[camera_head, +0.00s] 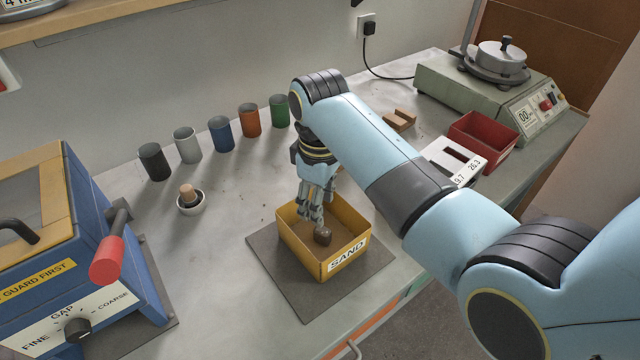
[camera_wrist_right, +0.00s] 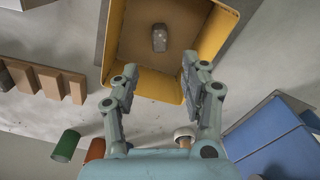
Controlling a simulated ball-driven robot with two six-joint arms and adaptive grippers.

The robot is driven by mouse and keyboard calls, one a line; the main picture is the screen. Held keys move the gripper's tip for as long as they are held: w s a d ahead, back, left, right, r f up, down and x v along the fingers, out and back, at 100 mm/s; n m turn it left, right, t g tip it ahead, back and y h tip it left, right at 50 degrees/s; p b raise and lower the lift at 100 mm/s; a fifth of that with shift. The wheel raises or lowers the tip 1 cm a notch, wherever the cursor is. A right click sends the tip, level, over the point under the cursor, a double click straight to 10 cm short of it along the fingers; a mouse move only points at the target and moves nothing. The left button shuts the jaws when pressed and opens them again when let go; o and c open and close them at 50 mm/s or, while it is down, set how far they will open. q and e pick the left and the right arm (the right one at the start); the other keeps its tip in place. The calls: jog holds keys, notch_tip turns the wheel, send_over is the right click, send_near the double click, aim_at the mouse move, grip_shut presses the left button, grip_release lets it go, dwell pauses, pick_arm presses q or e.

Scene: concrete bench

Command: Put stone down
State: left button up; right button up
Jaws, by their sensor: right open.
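The stone also shows in the right wrist view (camera_wrist_right: 159,37), lying on the brown sand, clear of the box walls. My right gripper (camera_head: 316,208) reaches down over the back of the box. Its fingers (camera_wrist_right: 160,68) are spread apart and empty in the wrist view, with the stone beyond the tips and a visible gap to it. My left gripper is in neither view.
The box stands on a dark mat (camera_head: 272,258). A mortar with a pestle (camera_head: 190,200) and a row of several coloured cups (camera_head: 221,134) stand to its left. A blue machine (camera_head: 110,290) fills the left. A red tray (camera_head: 508,128) and wooden block (camera_head: 400,119) lie right.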

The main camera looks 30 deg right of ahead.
notch_tip(320, 180, up, 4)
jog(key=shift+r, duration=0.2)
dwell(0.5)
